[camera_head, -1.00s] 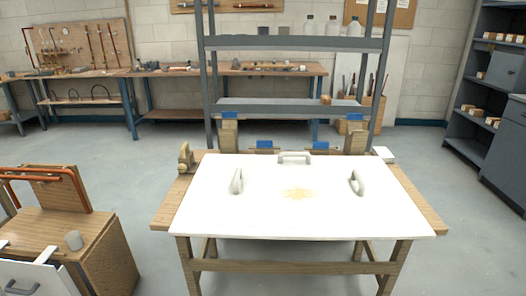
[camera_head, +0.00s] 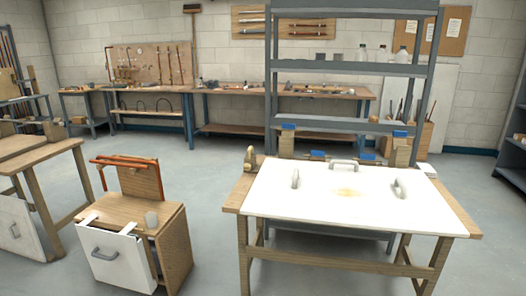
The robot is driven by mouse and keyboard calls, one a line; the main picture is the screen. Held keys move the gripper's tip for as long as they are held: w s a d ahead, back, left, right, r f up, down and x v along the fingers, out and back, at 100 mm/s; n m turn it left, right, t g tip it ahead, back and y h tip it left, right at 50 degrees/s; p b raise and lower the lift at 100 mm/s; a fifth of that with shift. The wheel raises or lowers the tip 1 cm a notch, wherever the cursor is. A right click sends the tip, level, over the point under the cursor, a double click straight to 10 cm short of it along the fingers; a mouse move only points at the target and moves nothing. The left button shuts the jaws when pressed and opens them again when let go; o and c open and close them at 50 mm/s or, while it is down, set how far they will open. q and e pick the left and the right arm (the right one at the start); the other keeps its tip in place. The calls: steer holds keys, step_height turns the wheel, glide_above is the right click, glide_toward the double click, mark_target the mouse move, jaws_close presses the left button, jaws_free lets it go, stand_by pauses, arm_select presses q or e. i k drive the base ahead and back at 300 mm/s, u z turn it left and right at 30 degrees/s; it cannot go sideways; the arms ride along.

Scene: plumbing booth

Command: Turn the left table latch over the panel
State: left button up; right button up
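A white panel (camera_head: 384,203) lies flat on a wooden table (camera_head: 463,220) at the right of the head view. It carries three grey handles, one at the left (camera_head: 295,178), one at the back (camera_head: 343,164) and one at the right (camera_head: 399,187). A wooden latch (camera_head: 250,159) with a rounded body stands at the table's back left corner, beside the panel's corner; it appears to be off the panel. Neither of my grippers is in view.
A grey shelf rack (camera_head: 345,122) stands behind the table. Another wooden table (camera_head: 40,150) is at far left.

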mark_target(315, 153)
steer(key=u, duration=1.05)
steer(key=i, duration=1.4)
steer(key=z, duration=0.7)
